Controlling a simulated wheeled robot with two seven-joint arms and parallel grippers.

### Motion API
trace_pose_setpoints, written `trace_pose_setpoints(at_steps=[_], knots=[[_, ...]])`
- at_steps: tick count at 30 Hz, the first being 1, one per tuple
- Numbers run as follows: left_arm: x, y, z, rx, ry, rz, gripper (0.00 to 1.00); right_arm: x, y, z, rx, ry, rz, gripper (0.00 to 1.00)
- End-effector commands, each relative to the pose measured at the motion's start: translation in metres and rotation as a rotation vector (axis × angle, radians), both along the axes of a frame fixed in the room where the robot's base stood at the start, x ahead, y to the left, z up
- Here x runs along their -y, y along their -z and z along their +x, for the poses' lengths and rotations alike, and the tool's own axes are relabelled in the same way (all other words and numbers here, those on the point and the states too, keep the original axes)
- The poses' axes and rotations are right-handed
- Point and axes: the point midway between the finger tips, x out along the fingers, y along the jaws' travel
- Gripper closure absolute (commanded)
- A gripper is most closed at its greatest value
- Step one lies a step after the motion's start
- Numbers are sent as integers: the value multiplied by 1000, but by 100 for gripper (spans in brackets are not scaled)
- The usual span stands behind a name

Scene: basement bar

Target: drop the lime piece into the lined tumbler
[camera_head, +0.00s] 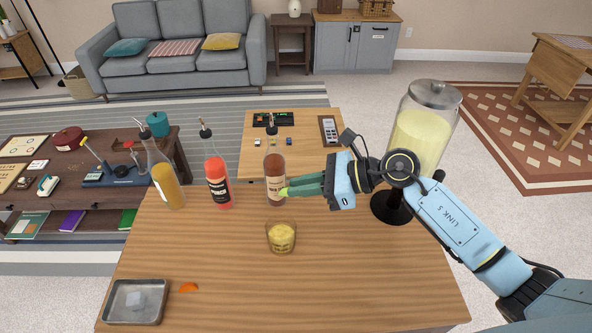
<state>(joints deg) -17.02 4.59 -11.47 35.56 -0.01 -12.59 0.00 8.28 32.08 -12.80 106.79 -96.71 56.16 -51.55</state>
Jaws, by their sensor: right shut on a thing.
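My right gripper (300,187) is raised over the back of the wooden table, its green fingers pointing left. It is shut on the lime piece (283,191), a small green bit at the fingertips. They overlap the brown bottle (275,170) in this view; whether they touch it I cannot tell. The tumbler (281,237) is a short clear glass with yellowish contents, standing nearer than the gripper on the table. Lines on it are too small to make out clearly. My left gripper is not in view.
A red bottle (217,178) and an orange-yellow bottle (164,180) stand at the back left. A large drink dispenser (424,125) stands at the back right. A metal tray (135,302) with a clear cube and an orange piece (188,287) lie front left. The table's (350,285) front right is bare.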

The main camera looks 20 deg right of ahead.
Motion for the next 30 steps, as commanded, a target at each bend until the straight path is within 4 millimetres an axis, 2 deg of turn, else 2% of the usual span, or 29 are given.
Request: trace_pose_setpoints(at_steps=[2,7,17,21,30], knots=[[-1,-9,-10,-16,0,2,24,-5,3,3,-2,-14,-3,100],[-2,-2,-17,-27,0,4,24,-8,17,4,0,-23,-6,100],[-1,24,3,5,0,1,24,-8,54,3,-1,-21,-4,100],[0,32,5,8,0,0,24,-7,67,3,-1,-22,-5,100],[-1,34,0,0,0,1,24,-7,69,3,0,-22,-6,100]])
